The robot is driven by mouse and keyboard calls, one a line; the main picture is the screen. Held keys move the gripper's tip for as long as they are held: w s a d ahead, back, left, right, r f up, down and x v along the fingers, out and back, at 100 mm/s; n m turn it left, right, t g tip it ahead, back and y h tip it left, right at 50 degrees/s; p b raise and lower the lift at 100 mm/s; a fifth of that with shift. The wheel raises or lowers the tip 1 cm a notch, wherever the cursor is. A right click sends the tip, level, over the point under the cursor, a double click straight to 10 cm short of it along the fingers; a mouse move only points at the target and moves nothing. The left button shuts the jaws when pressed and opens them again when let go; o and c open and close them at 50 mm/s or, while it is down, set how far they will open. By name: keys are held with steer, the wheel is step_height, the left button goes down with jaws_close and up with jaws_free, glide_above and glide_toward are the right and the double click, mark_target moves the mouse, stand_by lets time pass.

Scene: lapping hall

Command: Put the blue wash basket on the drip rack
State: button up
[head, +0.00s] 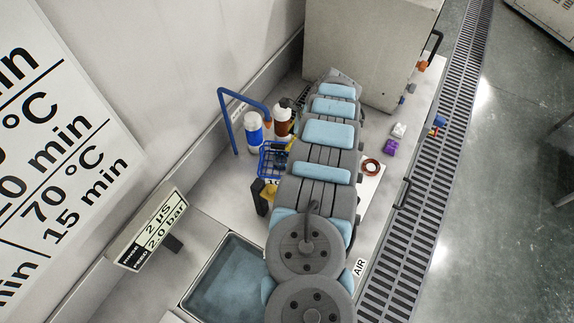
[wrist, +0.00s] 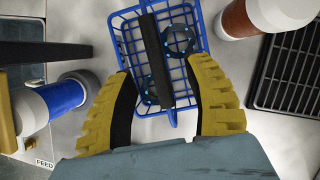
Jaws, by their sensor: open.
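The blue wire wash basket (head: 273,160) stands on the bench left of my arm in the head view, partly covered by it. In the wrist view the basket (wrist: 129,42) has a dark bar running lengthwise over its middle and dark ring-shaped parts inside. My gripper (wrist: 160,78) is open, its yellow fingers on either side of the basket's near end and the bar between them. Whether the fingers touch the basket I cannot tell. A black slatted rack, seemingly the drip rack (wrist: 291,75), lies right of the basket in the wrist view.
A blue-and-white bottle (head: 253,133) and a brown bottle (head: 283,119) stand close to the basket. A blue bent pipe (head: 229,118) rises behind them. A water-filled basin (head: 222,283) is at the front. A large grey box (head: 365,50) stands at the back.

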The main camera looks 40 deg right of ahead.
mark_target(274, 146)
steer(key=shift+f, duration=0.1)
steer(key=shift+w+a+f+p, duration=0.1)
steer(key=shift+a+f+p, duration=0.15)
steer(key=shift+f, duration=0.45)
steer(key=shift+a+f+p, duration=0.2)
steer(key=shift+f, duration=0.5)
steer(key=shift+w+f, duration=0.2)
steer(key=shift+f, duration=0.5)
steer(key=shift+w+a+f, duration=0.2)
steer(key=shift+a+f, duration=0.05)
steer(key=shift+f+b, duration=0.25)
steer(key=shift+b, duration=0.5)
jaws_close()
